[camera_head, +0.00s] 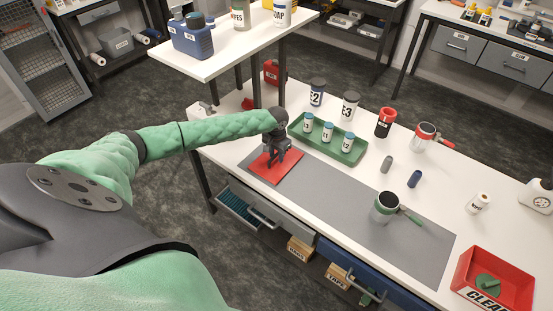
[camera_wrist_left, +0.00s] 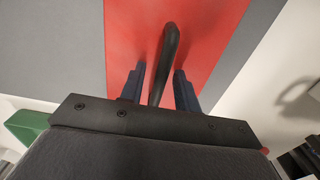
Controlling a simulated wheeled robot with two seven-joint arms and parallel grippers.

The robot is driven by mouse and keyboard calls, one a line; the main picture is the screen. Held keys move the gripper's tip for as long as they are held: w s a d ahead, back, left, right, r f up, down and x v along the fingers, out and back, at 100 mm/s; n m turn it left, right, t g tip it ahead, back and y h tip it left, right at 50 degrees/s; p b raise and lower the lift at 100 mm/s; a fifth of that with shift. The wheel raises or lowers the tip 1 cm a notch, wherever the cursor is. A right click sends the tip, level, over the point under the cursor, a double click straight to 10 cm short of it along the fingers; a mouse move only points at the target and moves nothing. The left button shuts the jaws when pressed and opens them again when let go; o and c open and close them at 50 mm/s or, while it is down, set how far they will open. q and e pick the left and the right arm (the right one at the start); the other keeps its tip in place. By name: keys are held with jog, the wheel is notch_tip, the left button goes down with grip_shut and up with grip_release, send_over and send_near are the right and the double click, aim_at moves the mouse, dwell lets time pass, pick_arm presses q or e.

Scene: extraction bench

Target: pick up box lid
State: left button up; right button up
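The box lid (camera_head: 271,175) is a flat red plate lying on the grey mat at its left end. In the left wrist view the lid (camera_wrist_left: 205,35) has a black bar handle (camera_wrist_left: 168,50) standing up in its middle. My left gripper (camera_head: 276,161) is right over the lid, pointing down. In the left wrist view its two dark fingers (camera_wrist_left: 160,84) are apart, one on each side of the handle, with gaps between. Whether the fingertips touch the lid I cannot tell. My right gripper is not in view.
A green tray (camera_head: 318,148) with several small bottles stands close behind the gripper. A red bin (camera_head: 466,273) stands at the front right. A raised white shelf (camera_head: 225,60) is at the back left.

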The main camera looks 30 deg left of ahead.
pick_arm(q)
jog(key=shift+f, duration=0.25)
jog(key=shift+r, duration=0.1)
grip_shut()
